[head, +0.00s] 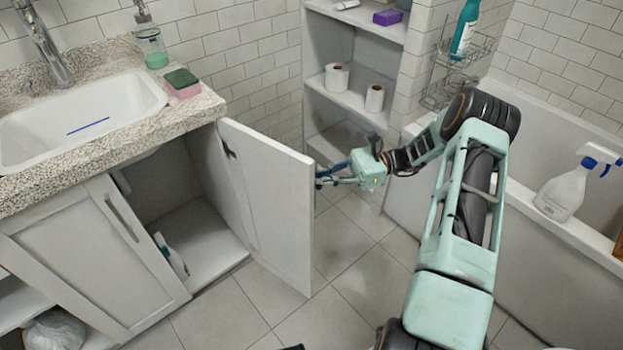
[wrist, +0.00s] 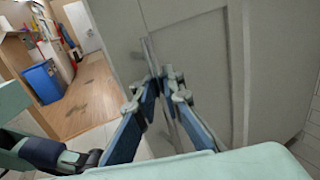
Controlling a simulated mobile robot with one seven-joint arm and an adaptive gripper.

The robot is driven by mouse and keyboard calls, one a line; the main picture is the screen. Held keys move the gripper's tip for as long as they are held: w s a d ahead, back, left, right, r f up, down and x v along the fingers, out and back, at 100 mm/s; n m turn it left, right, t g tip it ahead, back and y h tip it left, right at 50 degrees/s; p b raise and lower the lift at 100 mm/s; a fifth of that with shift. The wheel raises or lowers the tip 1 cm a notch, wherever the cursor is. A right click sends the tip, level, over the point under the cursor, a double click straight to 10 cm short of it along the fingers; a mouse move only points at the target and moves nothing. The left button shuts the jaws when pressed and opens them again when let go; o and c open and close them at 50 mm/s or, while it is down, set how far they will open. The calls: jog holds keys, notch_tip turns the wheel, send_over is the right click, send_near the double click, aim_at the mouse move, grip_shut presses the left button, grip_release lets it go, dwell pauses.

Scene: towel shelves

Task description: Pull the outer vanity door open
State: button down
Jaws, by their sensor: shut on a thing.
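The outer vanity door (head: 270,210) stands swung well out from the cabinet, and the cabinet's inside (head: 190,215) is in sight. My gripper (head: 322,180) is at the door's outer face, past its free edge; the door hides part of the fingertips in the head view. In the wrist view the door's face (wrist: 190,40) fills the middle, with its upright metal handle (wrist: 149,52). My gripper's fingers (wrist: 165,88) are closed together on this handle there. The handle is hidden behind the door in the head view.
The inner vanity door (head: 95,255) is shut. A bottle (head: 170,255) stands inside the cabinet. The bathtub (head: 550,235) is at the right, and shelves (head: 350,100) with paper rolls stand behind. Tiled floor (head: 260,300) is clear in front of the door.

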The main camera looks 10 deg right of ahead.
jog(key=shift+s+d, duration=0.15)
jog(key=shift+d, duration=0.1)
jog(key=c, duration=2.1)
grip_release()
jog(key=shift+d, duration=0.1)
jog(key=d, duration=0.4)
jog(key=w+d, duration=0.1)
jog(key=d, duration=0.6)
jog(key=shift+w+d, duration=0.2)
jog(key=shift+d, duration=0.15)
